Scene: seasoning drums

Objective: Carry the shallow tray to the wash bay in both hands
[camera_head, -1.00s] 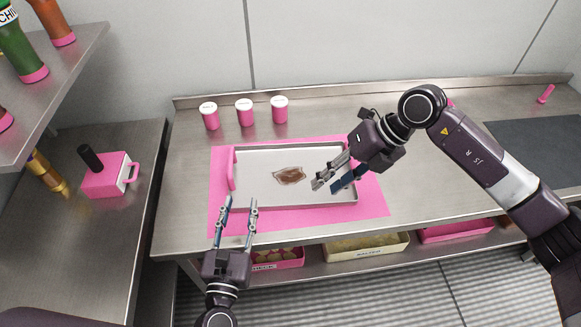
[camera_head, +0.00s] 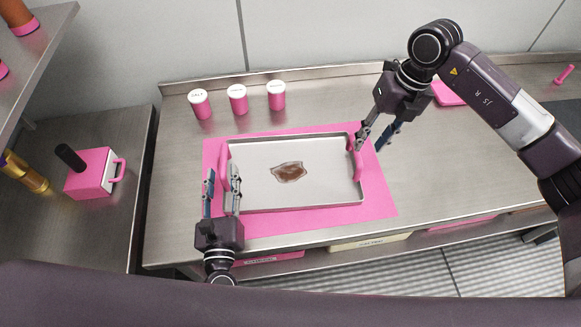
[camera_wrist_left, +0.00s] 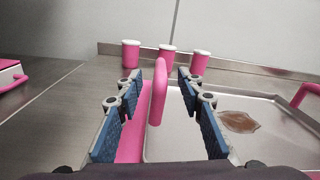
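The shallow metal tray (camera_head: 320,188) lies on a pink mat (camera_head: 300,222) on the steel counter, with a brown stain (camera_head: 288,172) on its floor. Its left pink handle (camera_head: 225,162) stands between the spread fingers of my left gripper (camera_head: 221,180), which is open; the left wrist view shows this handle (camera_wrist_left: 158,93) upright between the finger pads, apart from both. The tray's right pink handle (camera_head: 355,158) is by the fingertips of my right gripper (camera_head: 370,140). Its fingers are parted; I cannot tell whether they straddle the handle.
Three pink drums with white lids (camera_head: 238,99) stand behind the tray. A pink box with a handle (camera_head: 92,174) sits on the left counter. A pink item (camera_head: 447,93) lies behind my right arm. The counter right of the mat is mostly clear.

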